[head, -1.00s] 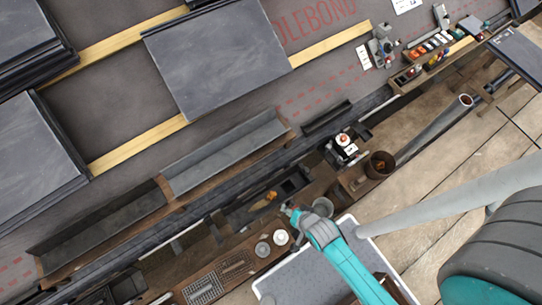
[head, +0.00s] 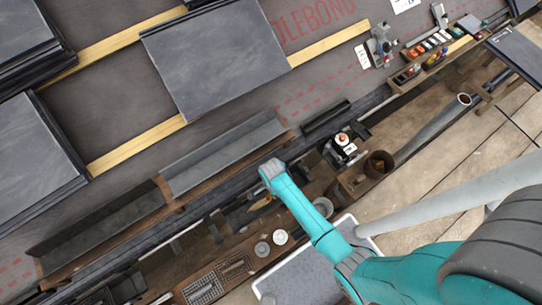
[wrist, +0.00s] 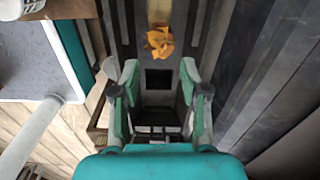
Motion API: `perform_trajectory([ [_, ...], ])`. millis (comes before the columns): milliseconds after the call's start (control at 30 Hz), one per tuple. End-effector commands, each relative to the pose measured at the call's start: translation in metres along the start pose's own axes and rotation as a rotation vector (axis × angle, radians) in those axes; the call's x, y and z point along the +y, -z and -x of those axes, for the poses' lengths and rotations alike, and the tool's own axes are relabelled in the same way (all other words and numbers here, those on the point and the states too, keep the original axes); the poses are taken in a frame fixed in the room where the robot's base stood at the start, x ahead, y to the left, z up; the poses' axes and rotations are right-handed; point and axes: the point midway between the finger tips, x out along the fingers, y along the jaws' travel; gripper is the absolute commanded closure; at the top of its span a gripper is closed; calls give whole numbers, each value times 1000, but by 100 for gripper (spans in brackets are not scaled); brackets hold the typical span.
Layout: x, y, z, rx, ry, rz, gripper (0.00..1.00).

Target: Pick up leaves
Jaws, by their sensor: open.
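The orange-brown leaves (wrist: 159,42) lie in a small clump on a pale, narrow strip in the wrist view, just beyond my fingertips. In the head view a bit of the leaves (head: 262,203) shows beside my teal arm. My gripper (wrist: 158,78) is open and empty, with its two green-padded fingers spread apart. The leaves are apart from the fingers, roughly in line with the gap between them. In the head view my fingers are hidden under the arm's end.
A brown bucket (head: 380,164) with something orange inside stands to the right. A grey-topped table (head: 300,278) is near the arm. Dark slates (head: 215,55) lie on the roof, with a long grey trough (head: 225,152) below. Two round cups (head: 271,243) sit on the scaffold boards.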

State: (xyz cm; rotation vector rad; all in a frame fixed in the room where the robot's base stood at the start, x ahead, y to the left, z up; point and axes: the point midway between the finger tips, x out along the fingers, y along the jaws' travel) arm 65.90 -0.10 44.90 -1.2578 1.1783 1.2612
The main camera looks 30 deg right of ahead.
Motion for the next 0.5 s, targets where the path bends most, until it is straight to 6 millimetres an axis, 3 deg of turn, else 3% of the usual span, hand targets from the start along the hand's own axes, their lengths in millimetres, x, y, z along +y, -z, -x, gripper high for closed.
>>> perform_trajectory([
  [500, 0, -4, -47, 0, 0, 2, 55],
])
